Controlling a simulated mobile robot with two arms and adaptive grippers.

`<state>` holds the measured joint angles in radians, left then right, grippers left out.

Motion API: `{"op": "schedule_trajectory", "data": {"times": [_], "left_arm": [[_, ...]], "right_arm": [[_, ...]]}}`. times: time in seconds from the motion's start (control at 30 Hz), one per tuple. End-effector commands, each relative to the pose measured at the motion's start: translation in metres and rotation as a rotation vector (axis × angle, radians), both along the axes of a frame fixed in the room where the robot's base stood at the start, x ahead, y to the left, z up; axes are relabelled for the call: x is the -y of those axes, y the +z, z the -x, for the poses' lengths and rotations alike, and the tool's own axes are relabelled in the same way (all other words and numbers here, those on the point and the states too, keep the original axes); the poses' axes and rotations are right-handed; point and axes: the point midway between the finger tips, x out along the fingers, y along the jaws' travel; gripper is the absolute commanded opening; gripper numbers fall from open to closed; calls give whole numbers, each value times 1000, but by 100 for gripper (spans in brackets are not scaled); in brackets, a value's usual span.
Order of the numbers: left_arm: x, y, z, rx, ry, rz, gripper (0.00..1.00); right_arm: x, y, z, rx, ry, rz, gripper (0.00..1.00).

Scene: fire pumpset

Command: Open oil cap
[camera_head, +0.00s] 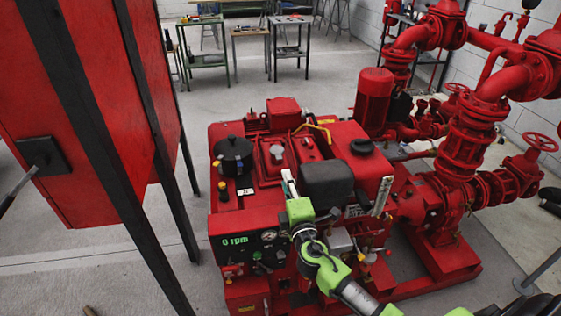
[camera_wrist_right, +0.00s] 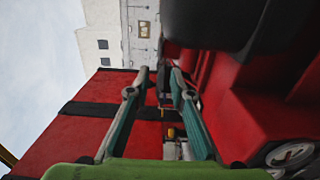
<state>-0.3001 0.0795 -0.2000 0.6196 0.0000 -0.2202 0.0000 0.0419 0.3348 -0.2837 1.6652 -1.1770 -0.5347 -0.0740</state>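The red pumpset (camera_head: 250,222) stands mid-view in the head view. I cannot tell for sure which part is the oil cap. A small yellow-and-black cap (camera_head: 222,187) sits at its left side, below a large black round canister (camera_head: 234,150). A flat black round cap (camera_head: 362,146) sits at its right. My right gripper (camera_head: 289,178) is above the front middle of the pumpset, near a black box-like part (camera_head: 326,182). In the right wrist view its fingers (camera_wrist_right: 160,73) are apart with nothing gripped; a small orange part (camera_wrist_right: 171,133) shows beyond them.
A tall red cabinet (camera_head: 95,130) with dark posts stands at the left. Red pipes and valves (camera_head: 475,130) rise at the right. A gauge panel reading 0 rpm (camera_head: 236,241) faces front. Work tables (camera_head: 205,60) stand at the back, with free floor before them.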

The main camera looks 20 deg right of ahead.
Motion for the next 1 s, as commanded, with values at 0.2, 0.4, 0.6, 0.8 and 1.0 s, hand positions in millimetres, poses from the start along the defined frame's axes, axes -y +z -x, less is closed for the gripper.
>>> {"op": "schedule_trajectory", "data": {"times": [0.2, 0.4, 0.6, 0.8, 1.0], "left_arm": [[0, 3, 0, 0, 0, 0, 40], [0, 1, 0, 0, 0, 0, 40], [0, 0, 0, 0, 0, 0, 40], [0, 0, 0, 0, 0, 0, 40], [0, 0, 0, 1, 0, 0, 40]], "right_arm": [[11, 2, -45, 1, -1, -1, 21], [18, 0, -76, 0, -1, -2, 21], [22, 0, -91, -1, -1, -2, 21], [23, 0, -95, -1, -1, -3, 21], [23, 0, -94, -1, -1, -3, 10]]}}
